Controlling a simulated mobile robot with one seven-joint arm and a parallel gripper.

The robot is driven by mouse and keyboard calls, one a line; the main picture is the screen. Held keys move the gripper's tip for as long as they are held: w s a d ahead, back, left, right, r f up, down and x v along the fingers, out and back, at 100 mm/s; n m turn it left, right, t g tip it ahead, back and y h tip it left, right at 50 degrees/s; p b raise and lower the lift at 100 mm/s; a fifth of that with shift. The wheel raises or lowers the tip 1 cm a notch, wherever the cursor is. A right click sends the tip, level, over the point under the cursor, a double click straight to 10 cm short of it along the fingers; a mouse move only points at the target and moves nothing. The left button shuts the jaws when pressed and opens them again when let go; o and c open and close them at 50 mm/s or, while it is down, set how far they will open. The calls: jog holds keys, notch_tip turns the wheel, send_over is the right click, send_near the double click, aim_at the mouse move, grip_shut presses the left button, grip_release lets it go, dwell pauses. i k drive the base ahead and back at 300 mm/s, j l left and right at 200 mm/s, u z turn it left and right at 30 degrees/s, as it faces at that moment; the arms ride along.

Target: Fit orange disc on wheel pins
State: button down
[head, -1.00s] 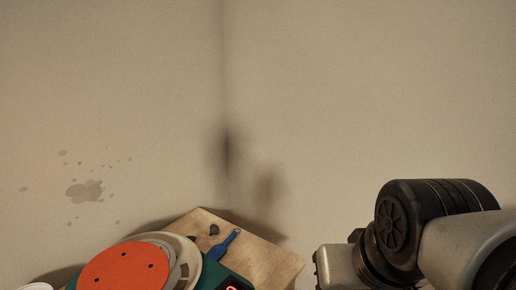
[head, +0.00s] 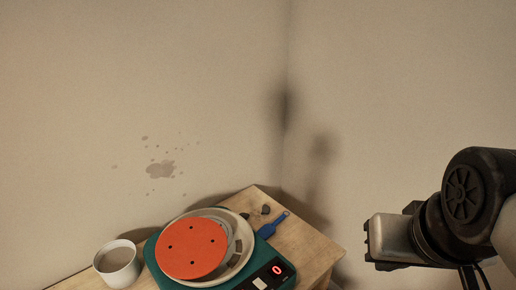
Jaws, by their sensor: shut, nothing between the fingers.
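The flat orange disc (head: 191,248) lies over the pale round plate of the wheel (head: 246,262) in the head view. It has several small dark holes and sits toward the plate's left side. A grey inner part (head: 238,236) shows at its right edge. The pins are hidden or too small to make out. The wheel has a green base (head: 160,273). My gripper (head: 371,250) is at the end of my arm at the right, shut and empty, well apart from the disc. Its fingers are hard to make out.
A white cup (head: 117,265) with greyish contents stands left of the wheel. A blue tool (head: 270,226) and a small dark piece (head: 265,210) lie on the wooden table (head: 309,245) at its back right. Walls meet close behind.

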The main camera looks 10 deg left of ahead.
aim_at(189, 248)
jog(key=k+u, duration=0.1)
jog(key=u, duration=0.4)
jog(key=j+u, duration=0.1)
jog(key=u, duration=0.35)
jog(key=k+j+u, duration=0.15)
jog(key=u, duration=0.35)
jog(key=i+l+u, duration=0.15)
jog(key=u, duration=0.15)
jog(key=i+l+u, duration=0.2)
jog(key=u, duration=0.15)
jog(key=i, duration=0.1)
